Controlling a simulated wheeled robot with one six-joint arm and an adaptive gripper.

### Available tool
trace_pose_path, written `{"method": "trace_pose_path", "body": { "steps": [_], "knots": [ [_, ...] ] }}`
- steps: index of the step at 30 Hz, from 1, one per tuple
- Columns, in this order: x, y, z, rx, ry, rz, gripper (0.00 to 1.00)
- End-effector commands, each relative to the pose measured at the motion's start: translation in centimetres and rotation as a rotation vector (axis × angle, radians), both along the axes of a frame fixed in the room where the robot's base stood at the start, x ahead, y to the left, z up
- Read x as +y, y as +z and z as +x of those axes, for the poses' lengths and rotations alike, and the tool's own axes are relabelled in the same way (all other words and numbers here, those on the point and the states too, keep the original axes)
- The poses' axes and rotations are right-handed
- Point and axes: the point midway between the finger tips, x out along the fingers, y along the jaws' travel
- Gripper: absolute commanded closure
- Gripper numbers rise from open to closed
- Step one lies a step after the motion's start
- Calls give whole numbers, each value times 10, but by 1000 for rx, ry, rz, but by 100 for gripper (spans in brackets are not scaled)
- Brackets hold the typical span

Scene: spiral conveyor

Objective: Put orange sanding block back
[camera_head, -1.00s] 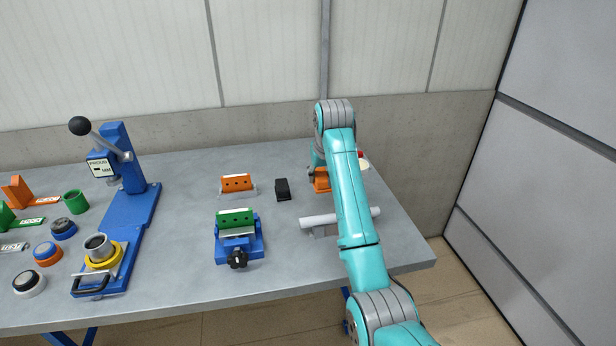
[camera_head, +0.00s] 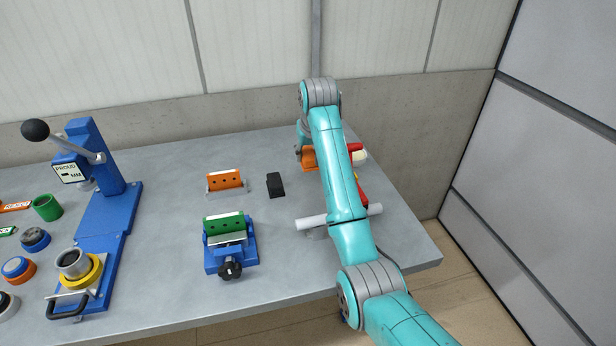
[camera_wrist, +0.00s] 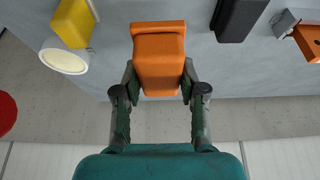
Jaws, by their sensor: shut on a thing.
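The orange sanding block (camera_wrist: 158,60) is held between the two fingers of my gripper (camera_wrist: 158,88) in the wrist view. In the head view part of the orange block (camera_head: 309,158) shows left of my arm, toward the back right of the table; my arm hides much of my gripper there. I cannot tell clearly whether the block touches the table. An orange perforated piece (camera_head: 225,180) sits in a grey holder further left; its edge also shows at the right of the wrist view (camera_wrist: 308,40).
A black block (camera_head: 275,184) stands between them. A blue fixture with a green piece (camera_head: 224,226) and a blue press (camera_head: 100,170) stand left. Bare table surrounds the black block.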

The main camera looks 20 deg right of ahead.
Motion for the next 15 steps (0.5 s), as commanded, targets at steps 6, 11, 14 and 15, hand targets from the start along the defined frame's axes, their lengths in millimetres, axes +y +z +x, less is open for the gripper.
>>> {"method": "trace_pose_path", "body": {
  "steps": [6, 11, 14, 15],
  "knots": [
    [0, -29, 0, 2, 0, 0, 97],
    [0, -44, -1, 2, 0, 0, 97],
    [0, -59, -1, 2, 0, 0, 97],
    [0, -65, -1, 2, 0, 0, 97]
  ]
}}
